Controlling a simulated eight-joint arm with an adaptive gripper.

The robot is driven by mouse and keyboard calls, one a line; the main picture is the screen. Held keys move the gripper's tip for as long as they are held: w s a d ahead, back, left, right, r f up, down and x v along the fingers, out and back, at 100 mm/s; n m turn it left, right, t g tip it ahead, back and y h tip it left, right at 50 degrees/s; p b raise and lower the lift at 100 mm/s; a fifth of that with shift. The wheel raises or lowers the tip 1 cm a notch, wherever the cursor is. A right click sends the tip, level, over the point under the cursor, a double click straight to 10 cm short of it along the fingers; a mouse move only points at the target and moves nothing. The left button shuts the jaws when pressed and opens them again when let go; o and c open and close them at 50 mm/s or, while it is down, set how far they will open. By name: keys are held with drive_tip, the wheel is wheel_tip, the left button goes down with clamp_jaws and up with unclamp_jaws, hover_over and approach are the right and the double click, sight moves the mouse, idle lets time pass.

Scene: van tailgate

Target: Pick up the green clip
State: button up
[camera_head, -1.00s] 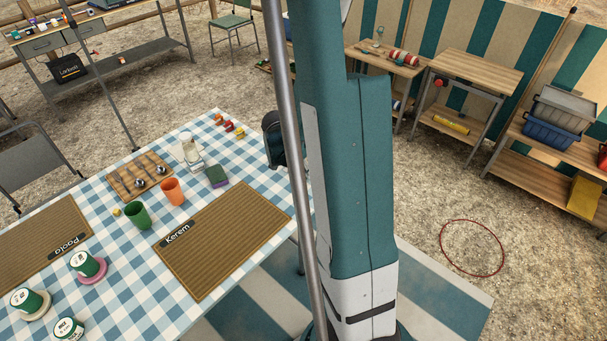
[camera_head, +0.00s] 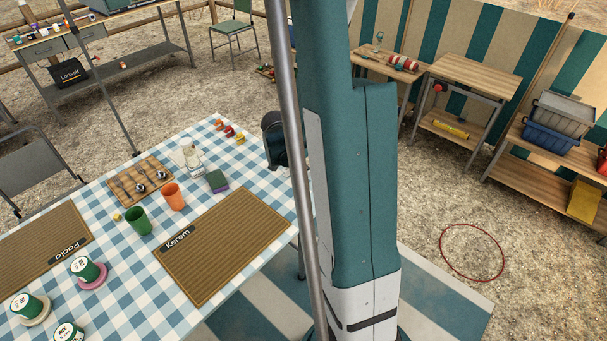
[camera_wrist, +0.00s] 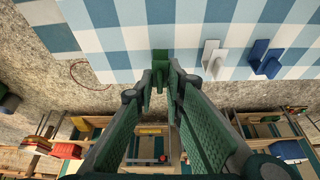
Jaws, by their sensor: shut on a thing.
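The green clip (camera_wrist: 160,57) shows in the wrist view at the edge of the checked tablecloth (camera_wrist: 120,38). My gripper (camera_wrist: 159,76) has its green fingers closed in on the clip, and the tips hold its lower part. The clip's upper part overlaps the cloth in the picture; I cannot tell whether it still touches the cloth. In the head view my arm blocks the sight of the clip and of my fingers.
The table holds a placemat (camera_head: 222,245), an orange cup (camera_head: 173,197) and a green cup (camera_head: 138,221). A red hoop (camera_head: 472,252) lies on open ground.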

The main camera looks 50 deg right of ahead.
drive_tip(key=shift+r+p, duration=0.95)
drive_tip(key=shift+r, duration=3)
